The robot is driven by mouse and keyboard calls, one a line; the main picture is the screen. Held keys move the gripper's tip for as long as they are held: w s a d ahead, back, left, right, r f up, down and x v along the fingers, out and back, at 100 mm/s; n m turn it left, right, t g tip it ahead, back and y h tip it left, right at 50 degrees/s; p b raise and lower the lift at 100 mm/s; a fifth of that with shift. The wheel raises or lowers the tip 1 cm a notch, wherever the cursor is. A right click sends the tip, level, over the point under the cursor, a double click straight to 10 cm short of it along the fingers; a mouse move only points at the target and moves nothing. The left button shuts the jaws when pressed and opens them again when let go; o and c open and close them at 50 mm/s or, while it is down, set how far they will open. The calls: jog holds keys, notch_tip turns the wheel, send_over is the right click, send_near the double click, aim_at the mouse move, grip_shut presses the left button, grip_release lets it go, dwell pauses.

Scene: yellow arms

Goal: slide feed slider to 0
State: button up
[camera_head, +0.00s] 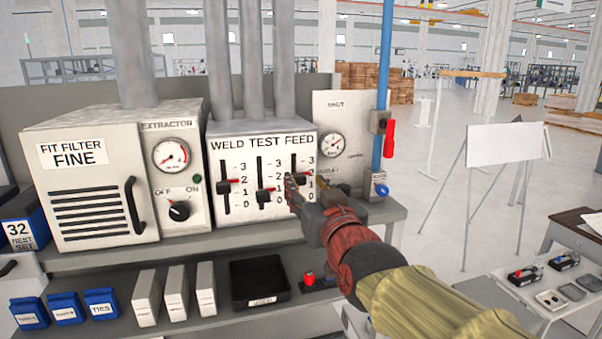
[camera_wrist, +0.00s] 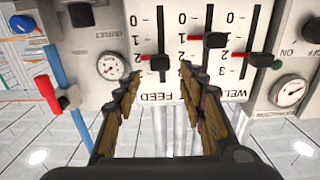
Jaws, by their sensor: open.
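The slider panel (camera_head: 240,213) carries three vertical sliders marked WELD, TEST and FEED. The feed slider (camera_head: 298,174) has a black knob and red pointer near the 2 mark. In the wrist view the panel is upside down, with 0 at the top. There the feed knob (camera_wrist: 159,64) shows between the tips of my gripper (camera_wrist: 161,76), which is open. Whether the fingers touch the knob or panel cannot be told. In the head view my gripper (camera_head: 292,188) is in front of the lower feed slot and partly hides it.
The test slider (camera_head: 263,196) stands near 1 and the weld slider (camera_head: 223,187) near 2, both left of feed. The gauge panel (camera_head: 352,110), blue pipe (camera_head: 383,75) and red lever (camera_head: 389,139) are at right. A black tray (camera_head: 238,291) sits on the shelf below.

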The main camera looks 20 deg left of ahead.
aim_at(301, 177)
jog(key=p+x, duration=0.2)
jog(key=x, duration=0.4)
jog(key=shift+s, duration=0.1)
jog(key=shift+c, duration=0.9)
grip_shut()
